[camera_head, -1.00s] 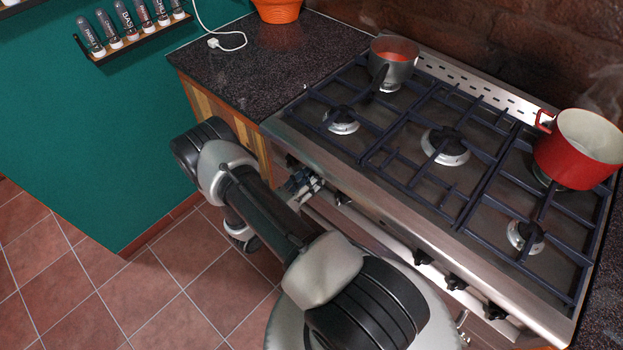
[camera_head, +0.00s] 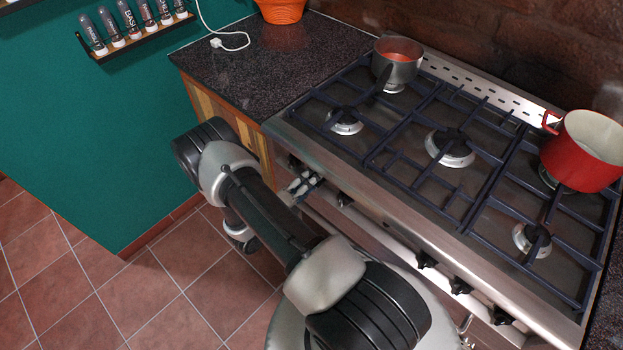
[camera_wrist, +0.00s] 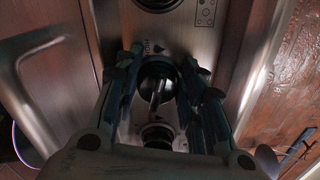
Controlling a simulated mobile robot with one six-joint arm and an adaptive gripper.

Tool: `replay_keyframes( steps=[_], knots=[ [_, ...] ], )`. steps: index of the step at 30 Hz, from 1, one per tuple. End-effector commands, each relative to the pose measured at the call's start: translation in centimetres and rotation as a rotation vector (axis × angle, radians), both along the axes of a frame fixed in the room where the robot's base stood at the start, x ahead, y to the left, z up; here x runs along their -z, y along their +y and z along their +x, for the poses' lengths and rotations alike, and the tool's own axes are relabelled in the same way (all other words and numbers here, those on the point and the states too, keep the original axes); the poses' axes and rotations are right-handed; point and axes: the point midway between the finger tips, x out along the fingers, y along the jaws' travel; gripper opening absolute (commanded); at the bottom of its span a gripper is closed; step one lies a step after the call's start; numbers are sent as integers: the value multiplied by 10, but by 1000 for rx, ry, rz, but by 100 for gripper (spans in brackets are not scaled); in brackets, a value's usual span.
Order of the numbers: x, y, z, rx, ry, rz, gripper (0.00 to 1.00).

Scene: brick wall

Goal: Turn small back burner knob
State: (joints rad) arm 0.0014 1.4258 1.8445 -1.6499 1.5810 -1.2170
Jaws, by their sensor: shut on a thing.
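In the wrist view a round dark knob (camera_wrist: 158,84) with a raised bar sits on the metal stove front, between the two fingers of my gripper (camera_wrist: 160,75). My gripper is shut on this knob. In the head view my gripper (camera_head: 305,183) is at the left end of the stove's front panel, partly behind my arm. The gripped knob is not clear there. The stove (camera_head: 440,215) has dark grates, and a small grey pot (camera_head: 397,70) stands on its back left burner.
A neighbouring knob (camera_wrist: 157,136) is close below the gripped one in the wrist view. More knobs (camera_head: 425,259) line the panel to the right. A red pot (camera_head: 580,155) stands at the back right. A dark counter (camera_head: 255,75) adjoins the stove's left side.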

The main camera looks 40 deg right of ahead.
Motion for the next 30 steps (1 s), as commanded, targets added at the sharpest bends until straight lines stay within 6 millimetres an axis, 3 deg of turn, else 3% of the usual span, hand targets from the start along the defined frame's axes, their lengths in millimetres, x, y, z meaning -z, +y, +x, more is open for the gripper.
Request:
replay_keyframes(
  steps=[12,29,30],
  knots=[
    [2,0,0,1,195,-15,13],
    [3,0,0,1,225,-17,13],
    [3,0,0,1,225,-17,38]
  ],
)
